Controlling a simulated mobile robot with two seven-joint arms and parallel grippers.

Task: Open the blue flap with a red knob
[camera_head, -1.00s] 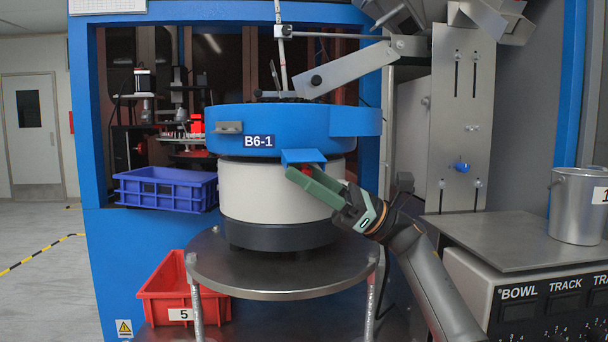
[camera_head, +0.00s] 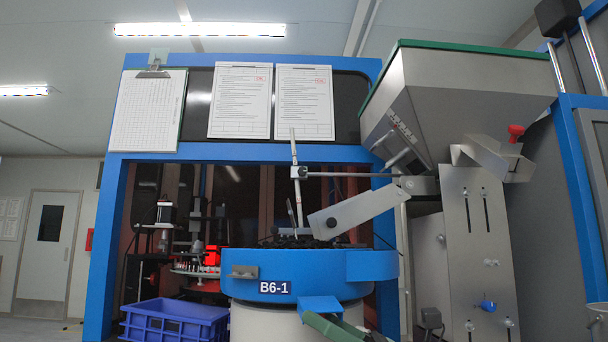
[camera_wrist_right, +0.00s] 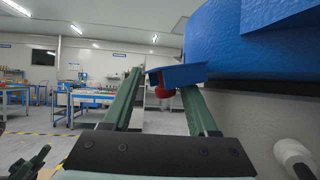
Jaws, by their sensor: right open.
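The blue flap (camera_head: 320,304) sticks out from the lower rim of the blue bowl (camera_head: 296,271) labelled B6-1. In the right wrist view the flap (camera_wrist_right: 180,74) hangs over my fingertips, and its red knob (camera_wrist_right: 163,92) shows beneath it. My right gripper (camera_wrist_right: 163,84) is open, with one green finger on each side of the knob. I cannot tell whether either finger touches it. In the head view my right gripper (camera_head: 325,326) shows only in part at the bottom edge, just below the flap, and the knob is hidden. My left gripper is not in view.
A grey hopper (camera_head: 450,105) with another red knob (camera_head: 515,132) stands above right. A metal chute plate (camera_head: 352,212) reaches over the bowl. A blue crate (camera_head: 173,321) is at lower left. The white bowl base (camera_wrist_right: 262,115) is close beside my right finger.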

